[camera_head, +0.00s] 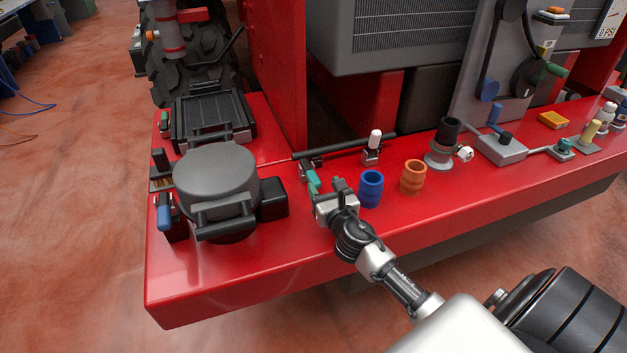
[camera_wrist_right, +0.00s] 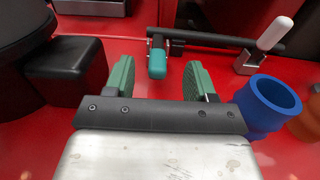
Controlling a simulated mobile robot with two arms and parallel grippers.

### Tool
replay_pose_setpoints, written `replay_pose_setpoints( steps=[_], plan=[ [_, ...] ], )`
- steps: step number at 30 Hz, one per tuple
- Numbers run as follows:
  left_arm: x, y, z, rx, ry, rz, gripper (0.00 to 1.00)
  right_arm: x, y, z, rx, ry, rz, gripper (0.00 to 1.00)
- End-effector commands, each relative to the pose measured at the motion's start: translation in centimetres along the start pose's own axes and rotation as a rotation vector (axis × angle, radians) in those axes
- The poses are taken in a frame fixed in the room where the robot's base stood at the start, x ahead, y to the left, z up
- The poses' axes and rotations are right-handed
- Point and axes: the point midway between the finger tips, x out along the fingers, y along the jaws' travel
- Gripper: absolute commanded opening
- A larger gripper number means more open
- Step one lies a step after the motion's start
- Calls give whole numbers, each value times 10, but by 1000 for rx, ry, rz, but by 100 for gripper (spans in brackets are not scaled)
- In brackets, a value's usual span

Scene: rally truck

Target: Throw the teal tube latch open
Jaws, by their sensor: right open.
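The teal tube latch (camera_head: 311,176) sits at the left end of a dark tube on the red truck deck, just beyond my right gripper (camera_head: 327,187). In the right wrist view the latch's teal lever (camera_wrist_right: 157,60) points toward me from its dark mount. My right gripper (camera_wrist_right: 159,77) is open, with its two green-padded fingers apart. The lever shows in the gap between the fingers, slightly ahead of them; contact is not visible. The fingers hold nothing. In the head view the gripper body partly hides the fingers. My left gripper is not in view.
A white-handled latch (camera_head: 373,147) stands at the tube's right. A blue cup (camera_head: 371,190) stands close right of my gripper, with an orange cup (camera_head: 413,178) beyond. A round grey lid (camera_head: 215,178) and black block (camera_head: 272,200) lie left. The front deck is clear.

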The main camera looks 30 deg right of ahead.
Motion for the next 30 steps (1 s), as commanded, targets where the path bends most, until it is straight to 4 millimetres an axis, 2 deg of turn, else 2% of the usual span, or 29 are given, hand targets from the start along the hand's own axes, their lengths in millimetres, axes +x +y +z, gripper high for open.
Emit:
replay_pose_setpoints(
  steps=[1,4,5,6,12,15,21,28,29,30],
  plan=[
    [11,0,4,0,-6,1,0,0,0,-19,5,4,-3,55],
    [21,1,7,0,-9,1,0,-1,0,-41,6,5,-3,55],
    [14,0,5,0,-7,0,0,10,0,-30,3,-3,-2,55],
    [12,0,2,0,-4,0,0,20,0,-28,2,-3,-1,55],
    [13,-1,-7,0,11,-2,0,54,0,-30,2,1,-1,55],
    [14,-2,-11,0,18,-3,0,65,0,-30,0,0,-1,55],
    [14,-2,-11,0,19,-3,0,75,0,-30,1,0,0,55],
    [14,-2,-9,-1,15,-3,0,75,0,-30,0,1,1,55],
    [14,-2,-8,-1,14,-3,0,75,0,-30,0,1,1,54],
    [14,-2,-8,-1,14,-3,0,75,0,-30,0,1,1,48]
  ],
)
